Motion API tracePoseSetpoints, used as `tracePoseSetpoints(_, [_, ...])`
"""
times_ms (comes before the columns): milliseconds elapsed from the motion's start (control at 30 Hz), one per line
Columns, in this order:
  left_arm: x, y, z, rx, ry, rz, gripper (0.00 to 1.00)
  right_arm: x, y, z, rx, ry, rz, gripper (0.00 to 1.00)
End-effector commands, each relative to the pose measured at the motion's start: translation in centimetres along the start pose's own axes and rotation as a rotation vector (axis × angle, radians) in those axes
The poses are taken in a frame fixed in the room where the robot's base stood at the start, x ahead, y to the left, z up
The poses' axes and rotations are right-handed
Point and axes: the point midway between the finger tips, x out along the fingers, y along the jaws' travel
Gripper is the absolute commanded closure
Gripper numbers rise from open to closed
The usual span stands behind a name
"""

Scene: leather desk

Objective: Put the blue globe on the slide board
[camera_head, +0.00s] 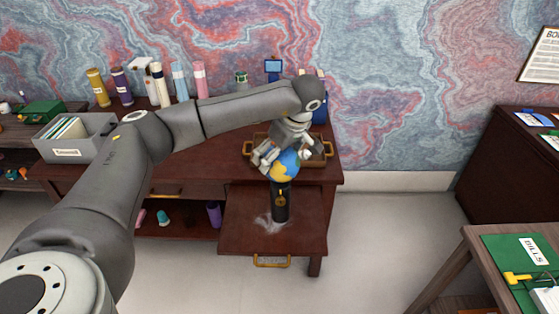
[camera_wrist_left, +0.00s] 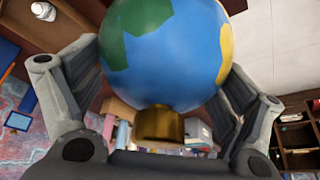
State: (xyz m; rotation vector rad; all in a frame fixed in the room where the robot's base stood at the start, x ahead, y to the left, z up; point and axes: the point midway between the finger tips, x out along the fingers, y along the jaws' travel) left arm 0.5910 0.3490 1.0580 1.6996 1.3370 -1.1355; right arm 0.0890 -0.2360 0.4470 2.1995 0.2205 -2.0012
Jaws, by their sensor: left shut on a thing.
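The blue globe (camera_head: 287,163), with yellow and green land areas, is between the fingers of my left gripper (camera_head: 281,154). The globe fills the upper middle of the left wrist view (camera_wrist_left: 165,50), with a gold part (camera_wrist_left: 158,124) between it and the palm. My left gripper is shut on the globe, with a finger on each side in the wrist view. The slide board (camera_head: 240,232) is pulled out from the desk front, below the globe in the head view. The height gap cannot be told. My right gripper is not in view.
A dark cylinder (camera_head: 280,207) with a gold emblem stands on the slide board, just below the globe in the picture. A whitish patch (camera_head: 268,222) lies beside it. A wooden tray (camera_head: 318,160) with gold handles is behind the globe. The board's left part is clear.

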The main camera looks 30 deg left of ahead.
Motion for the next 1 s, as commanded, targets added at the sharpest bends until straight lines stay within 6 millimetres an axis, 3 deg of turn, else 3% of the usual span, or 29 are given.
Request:
tracePoseSetpoints(233, [1.3, 1.2, 0.3, 0.0, 0.0, 0.0, 0.64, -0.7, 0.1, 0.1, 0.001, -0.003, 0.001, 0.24])
tracePoseSetpoints(433, [3.6, 1.1, 1.2, 0.0, 0.0, 0.0, 0.64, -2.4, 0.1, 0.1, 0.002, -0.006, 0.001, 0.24])
tracePoseSetpoints(867, [4.5, 1.1, 1.6, -0.001, 0.0, 0.002, 0.64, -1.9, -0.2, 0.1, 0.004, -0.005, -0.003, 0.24])
tracePoseSetpoints(900, [4.4, 1.1, 1.6, 0.0, 0.0, 0.0, 0.04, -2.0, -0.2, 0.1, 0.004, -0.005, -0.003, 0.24])
tracePoseSetpoints(1000, [4.4, 1.1, 1.6, 0.0, 0.0, 0.0, 0.0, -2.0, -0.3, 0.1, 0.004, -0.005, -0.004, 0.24])
